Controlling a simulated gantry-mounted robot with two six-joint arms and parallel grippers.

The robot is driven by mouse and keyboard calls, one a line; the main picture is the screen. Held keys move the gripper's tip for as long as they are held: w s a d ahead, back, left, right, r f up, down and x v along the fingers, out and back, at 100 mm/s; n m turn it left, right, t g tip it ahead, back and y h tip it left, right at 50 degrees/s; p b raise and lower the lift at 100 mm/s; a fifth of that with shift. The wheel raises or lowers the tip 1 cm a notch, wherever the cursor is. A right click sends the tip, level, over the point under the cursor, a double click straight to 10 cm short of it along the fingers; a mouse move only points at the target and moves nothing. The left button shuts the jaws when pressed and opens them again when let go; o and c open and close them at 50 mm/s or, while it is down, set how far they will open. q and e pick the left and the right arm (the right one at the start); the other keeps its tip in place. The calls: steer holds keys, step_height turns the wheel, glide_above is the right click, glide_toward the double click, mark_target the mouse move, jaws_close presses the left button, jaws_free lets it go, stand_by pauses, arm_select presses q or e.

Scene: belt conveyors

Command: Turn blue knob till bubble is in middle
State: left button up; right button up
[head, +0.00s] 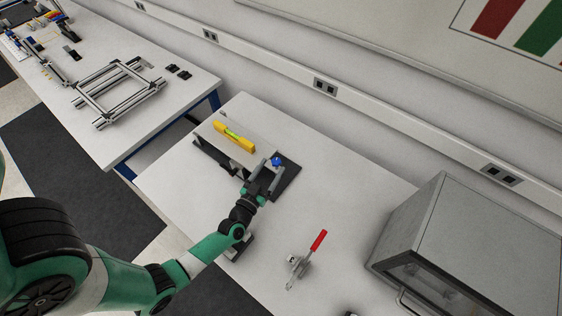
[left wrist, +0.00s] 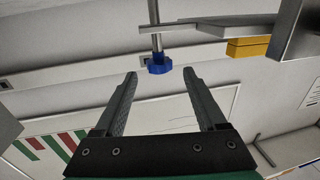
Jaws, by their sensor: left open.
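The blue knob (head: 277,161) sits at the right end of a small tilting-plate fixture (head: 228,145) on the white table. In the left wrist view the blue knob (left wrist: 159,64) hangs on a metal rod, just beyond the fingertips and between their lines. A yellow spirit level (head: 234,136) with a green vial lies on the plate; its yellow end (left wrist: 248,47) shows in the wrist view. The bubble is too small to make out. My left gripper (head: 264,167) is open and empty, close to the knob and apparently not touching it. My right gripper is not in view.
A red-handled clamp (head: 318,241) stands on the table (head: 300,200) in front of the fixture. A grey metal cabinet (head: 480,235) stands at the right. Another table (head: 150,130) with an aluminium frame (head: 117,90) is at the left. The wall runs behind.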

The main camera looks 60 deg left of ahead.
mark_target(278, 158)
arm_select(q)
steer(key=x, duration=0.2)
steer(key=b+x, duration=0.1)
steer(key=x, duration=0.2)
steer(key=b+x, duration=0.1)
steer(key=x, duration=0.1)
steer(key=shift+w+a+f, duration=0.2)
steer(key=shift+f, duration=0.1)
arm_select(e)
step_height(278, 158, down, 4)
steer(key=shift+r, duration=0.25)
arm_select(q)
steer(key=shift+c, duration=0.2)
jaws_close()
